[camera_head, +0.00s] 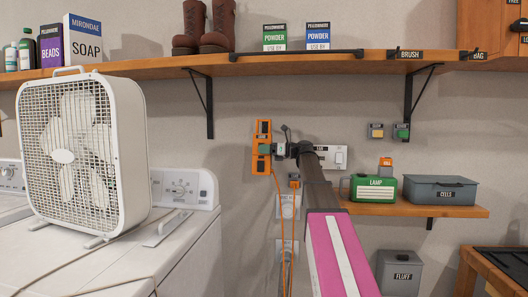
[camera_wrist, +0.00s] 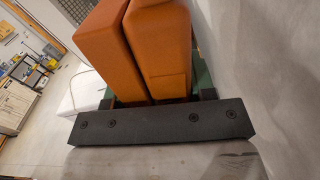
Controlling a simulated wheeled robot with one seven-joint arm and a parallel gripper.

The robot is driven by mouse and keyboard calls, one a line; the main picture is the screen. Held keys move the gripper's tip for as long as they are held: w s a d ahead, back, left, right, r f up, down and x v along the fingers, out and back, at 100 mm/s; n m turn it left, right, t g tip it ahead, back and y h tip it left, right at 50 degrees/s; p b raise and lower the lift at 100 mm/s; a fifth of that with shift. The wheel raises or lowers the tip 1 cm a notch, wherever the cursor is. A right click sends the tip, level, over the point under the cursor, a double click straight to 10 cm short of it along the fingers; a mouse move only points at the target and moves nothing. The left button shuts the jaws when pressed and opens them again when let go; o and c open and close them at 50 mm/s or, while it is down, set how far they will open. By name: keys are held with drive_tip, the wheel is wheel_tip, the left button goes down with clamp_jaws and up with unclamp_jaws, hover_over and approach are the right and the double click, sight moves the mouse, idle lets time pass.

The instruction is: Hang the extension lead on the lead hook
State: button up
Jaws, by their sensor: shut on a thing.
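The extension lead (camera_head: 263,128) is an orange block with dark sockets, held upright in front of the wall. An orange cord hangs from it. My gripper (camera_head: 267,149) is shut on the middle of the block, at the far end of my arm. In the wrist view the gripper's black bar (camera_wrist: 160,127) crosses in front of two close-up orange shapes (camera_wrist: 160,45) that run side by side with a narrow gap. I cannot clearly identify the lead hook. Two small wall fittings, one yellow (camera_head: 376,130) and one green (camera_head: 401,131), are right of my arm, apart from the lead.
An orange plug (camera_head: 294,181) is at the wall outlet (camera_head: 287,206). A FAN switch plate (camera_head: 338,157) is behind my arm. A box fan (camera_head: 75,155) stands on white machines at left. A low shelf (camera_head: 455,211) holds a green LAMP case (camera_head: 373,188) and a CELLS box (camera_head: 440,189). A long shelf (camera_head: 270,65) runs above.

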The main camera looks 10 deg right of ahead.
drive_tip(key=w, duration=0.1)
drive_tip(key=w+d+f, duration=0.1)
drive_tip(key=w, duration=0.1)
drive_tip(key=w+f, duration=0.1)
drive_tip(key=shift+w+d, duration=0.3)
drive_tip(key=shift+w, duration=0.1)
idle(0.5)
idle(0.6)
drive_tip(key=o, duration=1.4)
